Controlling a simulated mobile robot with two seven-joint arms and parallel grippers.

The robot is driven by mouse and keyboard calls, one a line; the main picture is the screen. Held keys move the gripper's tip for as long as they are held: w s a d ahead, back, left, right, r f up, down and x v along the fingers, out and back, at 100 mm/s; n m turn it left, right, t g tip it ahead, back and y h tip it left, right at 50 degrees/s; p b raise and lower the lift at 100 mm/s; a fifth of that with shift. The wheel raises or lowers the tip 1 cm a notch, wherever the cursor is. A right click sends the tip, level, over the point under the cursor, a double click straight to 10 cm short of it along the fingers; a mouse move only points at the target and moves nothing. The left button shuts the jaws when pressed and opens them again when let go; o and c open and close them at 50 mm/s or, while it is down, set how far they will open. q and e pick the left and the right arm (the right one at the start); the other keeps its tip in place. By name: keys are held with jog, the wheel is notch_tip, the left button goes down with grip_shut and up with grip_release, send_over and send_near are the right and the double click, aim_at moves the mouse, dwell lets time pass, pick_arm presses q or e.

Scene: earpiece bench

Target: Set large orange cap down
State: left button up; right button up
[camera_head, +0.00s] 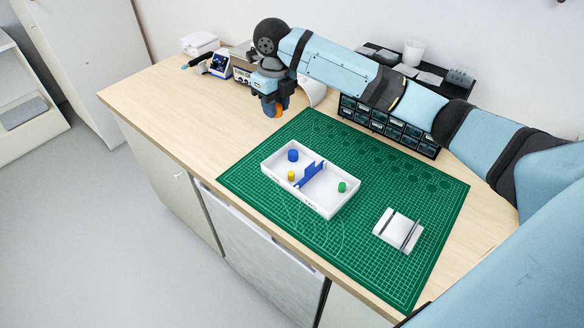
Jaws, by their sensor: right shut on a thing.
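The orange cap (279,108) is held between the fingers of my right gripper (275,110), at the back left of the bench beyond the green mat's corner. The gripper points down and partly covers the cap. I cannot tell whether the cap touches the wood or hangs just above it. A white tray (334,211) with two compartments and a blue divider (309,174) lies on the mat. Its left compartment holds a blue cap (293,155) and a small yellow cap (291,176); its right one holds a green cap (342,187). My left gripper is out of view.
The green mat (385,270) bears a white block with dark rods (398,230) at the right. A black drawer rack (389,125) stands behind. A blue device (221,64) and boxes are at the back left. Bare wood (170,105) lies left of the mat.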

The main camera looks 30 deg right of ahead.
aim_at(279, 170)
jog(key=shift+f, duration=0.15)
jog(key=shift+n, duration=0.3)
notch_tip(279, 170, down, 19)
jog(key=shift+r+p, duration=0.1)
jog(key=shift+p, duration=0.8)
jog(key=shift+f, duration=0.5)
jog(key=shift+f, duration=0.1)
jog(key=o, duration=0.6)
jog(key=shift+r, duration=0.2)
notch_tip(279, 170, up, 12)
jog(key=shift+f+b, duration=0.1)
jog(key=shift+b, duration=0.4)
